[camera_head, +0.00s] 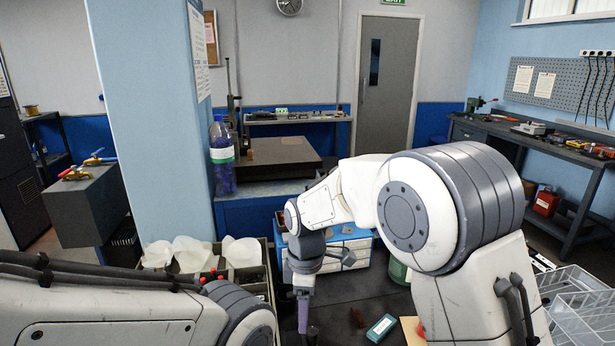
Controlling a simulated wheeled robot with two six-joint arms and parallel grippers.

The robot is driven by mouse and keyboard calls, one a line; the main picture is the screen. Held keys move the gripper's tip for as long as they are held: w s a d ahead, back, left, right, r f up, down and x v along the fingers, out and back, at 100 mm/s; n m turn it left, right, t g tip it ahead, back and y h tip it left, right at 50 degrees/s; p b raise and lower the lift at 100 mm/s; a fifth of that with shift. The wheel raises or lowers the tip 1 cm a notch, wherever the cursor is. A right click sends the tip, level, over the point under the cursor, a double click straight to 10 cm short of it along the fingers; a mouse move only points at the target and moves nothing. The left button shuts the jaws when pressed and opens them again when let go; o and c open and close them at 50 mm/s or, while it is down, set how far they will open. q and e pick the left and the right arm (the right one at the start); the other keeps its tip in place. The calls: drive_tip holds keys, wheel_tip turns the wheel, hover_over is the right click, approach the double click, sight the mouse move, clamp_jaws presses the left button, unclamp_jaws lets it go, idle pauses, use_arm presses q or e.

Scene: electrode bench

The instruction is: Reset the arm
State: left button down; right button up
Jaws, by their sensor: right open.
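My right arm (440,215) comes in from the right, bends at a large white and grey joint and reaches left across the view. Its gripper (307,318) hangs down over the dark bench top at the lower middle, with its jaws open; I see nothing between them. The fingers are narrow and partly seen edge-on. My left arm (110,312) lies low across the lower left corner, and its gripper is out of view.
A blue-and-white drawer unit (352,262) stands behind. A pillar (150,120) rises at the left.

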drive_tip(key=s+d+r+m, duration=0.2)
drive_tip(key=s+m, duration=0.3)
drive_tip(key=s, duration=0.7)
drive_tip(key=s+d+r+m, duration=0.2)
drive_tip(key=s+d+m, duration=0.1)
drive_tip(key=s, duration=1)
drive_tip(key=shift+s+d+m+y, duration=0.15)
drive_tip(key=shift+s+m+y, duration=0.2)
drive_tip(key=shift+m, duration=0.55)
